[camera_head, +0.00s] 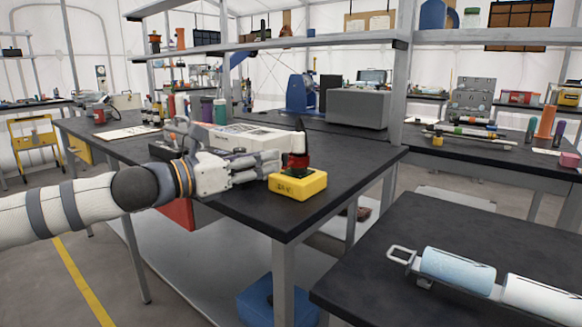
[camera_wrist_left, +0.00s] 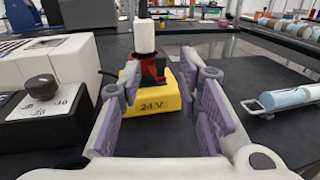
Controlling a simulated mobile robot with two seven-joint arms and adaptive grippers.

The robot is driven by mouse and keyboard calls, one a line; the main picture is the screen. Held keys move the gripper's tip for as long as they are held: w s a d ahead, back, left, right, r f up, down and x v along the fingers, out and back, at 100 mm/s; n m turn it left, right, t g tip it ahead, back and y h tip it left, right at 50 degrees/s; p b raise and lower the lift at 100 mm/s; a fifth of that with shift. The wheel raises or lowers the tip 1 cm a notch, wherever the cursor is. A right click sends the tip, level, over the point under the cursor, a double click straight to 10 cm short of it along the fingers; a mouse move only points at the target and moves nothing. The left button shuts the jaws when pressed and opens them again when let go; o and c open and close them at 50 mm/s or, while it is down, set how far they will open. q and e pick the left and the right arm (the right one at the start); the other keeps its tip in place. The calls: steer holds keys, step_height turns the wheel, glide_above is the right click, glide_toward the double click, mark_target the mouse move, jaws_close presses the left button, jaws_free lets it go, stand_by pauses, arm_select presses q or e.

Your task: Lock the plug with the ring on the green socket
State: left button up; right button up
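A yellow box (camera_head: 298,186) marked 24 V stands near the front corner of the dark workbench; it also shows in the wrist view (camera_wrist_left: 150,103). A little green shows on its top in the head view, where the green socket (camera_head: 291,173) is mostly covered. An upright plug with a red ring (camera_head: 298,160) stands on the box; the wrist view shows red and black parts below a white cylinder (camera_wrist_left: 145,38). I cannot tell if the ring is locked. My left gripper (camera_head: 274,165) is open beside the box, its purple pads (camera_wrist_left: 160,75) apart and empty. My right gripper is out of view.
A white instrument (camera_head: 235,137) with a black knob (camera_wrist_left: 41,87) stands left of the box, close to the gripper. A nearer table (camera_head: 380,290) at lower right holds pale blue and white cylinders (camera_head: 458,269) with a metal handle. The bench right of the box is clear.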

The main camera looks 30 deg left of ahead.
mark_target(285, 155)
arm_select(q)
steer(key=b+x, duration=0.1)
steer(key=x, duration=0.5)
steer(key=shift+w, duration=0.2)
jaws_close()
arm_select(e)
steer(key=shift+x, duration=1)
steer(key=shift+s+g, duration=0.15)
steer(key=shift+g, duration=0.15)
